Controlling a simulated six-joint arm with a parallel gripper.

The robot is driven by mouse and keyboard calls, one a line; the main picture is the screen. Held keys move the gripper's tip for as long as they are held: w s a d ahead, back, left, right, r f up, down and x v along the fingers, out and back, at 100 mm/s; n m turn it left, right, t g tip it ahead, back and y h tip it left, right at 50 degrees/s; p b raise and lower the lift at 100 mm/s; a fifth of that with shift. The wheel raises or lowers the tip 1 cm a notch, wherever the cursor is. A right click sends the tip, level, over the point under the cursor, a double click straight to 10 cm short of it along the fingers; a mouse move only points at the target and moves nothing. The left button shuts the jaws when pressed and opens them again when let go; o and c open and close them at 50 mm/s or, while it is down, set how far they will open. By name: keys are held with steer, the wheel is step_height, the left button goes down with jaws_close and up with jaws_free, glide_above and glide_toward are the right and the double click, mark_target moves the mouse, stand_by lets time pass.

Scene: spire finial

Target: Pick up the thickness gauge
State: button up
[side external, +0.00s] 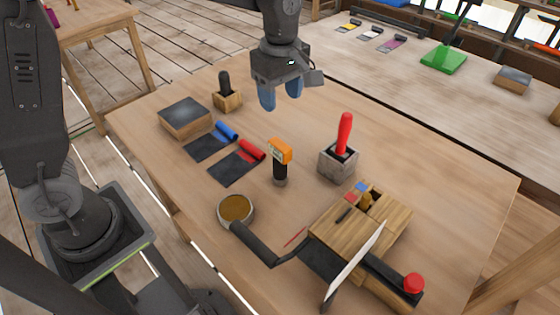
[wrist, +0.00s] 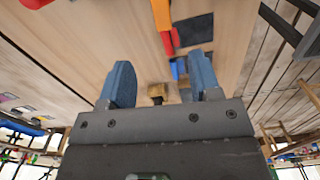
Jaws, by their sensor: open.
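The thickness gauge (side external: 280,161) looks to be the upright tool with an orange head, a small display and a black lower body. It stands near the middle of the table. In the wrist view its orange part (wrist: 161,14) shows at the top edge, partly cut off. My gripper (side external: 281,95) is open, with two blue fingers pointing down and nothing between them. It hangs above the table, behind the gauge and apart from it. In the wrist view the open fingers (wrist: 160,66) frame bare table and a wooden block.
A red-handled tool in a grey block (side external: 338,161) stands right of the gauge. Red (side external: 237,163) and blue (side external: 211,142) rolled strips lie to its left. A wooden block with a black handle (side external: 227,98) stands behind. A round pan (side external: 235,209) and wooden box (side external: 361,222) are in front.

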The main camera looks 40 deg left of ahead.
mark_target(280, 144)
steer(key=f, duration=1.3)
steer(key=shift+s+d+f, duration=0.1)
steer(key=shift+s+f, duration=0.1)
jaws_close()
